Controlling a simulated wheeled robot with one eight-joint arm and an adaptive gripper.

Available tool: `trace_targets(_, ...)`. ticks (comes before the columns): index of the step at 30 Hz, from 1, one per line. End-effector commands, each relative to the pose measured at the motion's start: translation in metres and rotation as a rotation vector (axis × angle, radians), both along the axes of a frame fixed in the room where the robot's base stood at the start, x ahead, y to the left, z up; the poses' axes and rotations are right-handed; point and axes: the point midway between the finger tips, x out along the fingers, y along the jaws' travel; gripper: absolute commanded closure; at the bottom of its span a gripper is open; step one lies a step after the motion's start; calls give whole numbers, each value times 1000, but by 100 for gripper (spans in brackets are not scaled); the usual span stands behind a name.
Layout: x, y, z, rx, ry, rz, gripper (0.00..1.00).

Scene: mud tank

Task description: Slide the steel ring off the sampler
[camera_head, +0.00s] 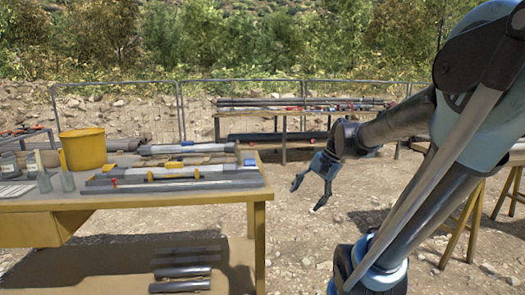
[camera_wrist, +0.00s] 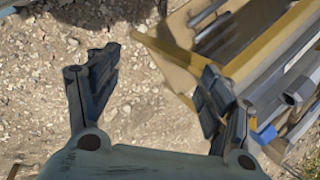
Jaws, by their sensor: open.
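My gripper (camera_head: 307,197) is open and empty in the head view, pointing down over bare ground to the right of the yellow table (camera_head: 256,200). Long grey tubes lie on the table. One pale tube with yellow fittings (camera_head: 165,174) may be the sampler, but I cannot be sure. I cannot make out the steel ring in either view. The gripper touches nothing.
Dark tubes (camera_head: 182,272) lie on the lower shelf. A second table (camera_head: 285,124) with long pipes stands behind, before a metal fence. Gravel ground between the tables is clear.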

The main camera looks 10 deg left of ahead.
Motion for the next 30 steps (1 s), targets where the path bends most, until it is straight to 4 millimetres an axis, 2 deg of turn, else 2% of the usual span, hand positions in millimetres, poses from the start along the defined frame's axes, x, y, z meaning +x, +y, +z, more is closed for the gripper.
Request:
trace_targets(1, 14, 10, 9, 37, 28, -30, 26)
trace_targets(6, 53, 43, 33, 163, 146, -142, 26)
trace_targets(15, 123, 99, 67, 360, 392, -308, 26)
trace_targets(24, 192, 148, 88, 512, 674, -430, 26)
trace_targets(30, 222, 170, 93, 568, 824, -473, 26)
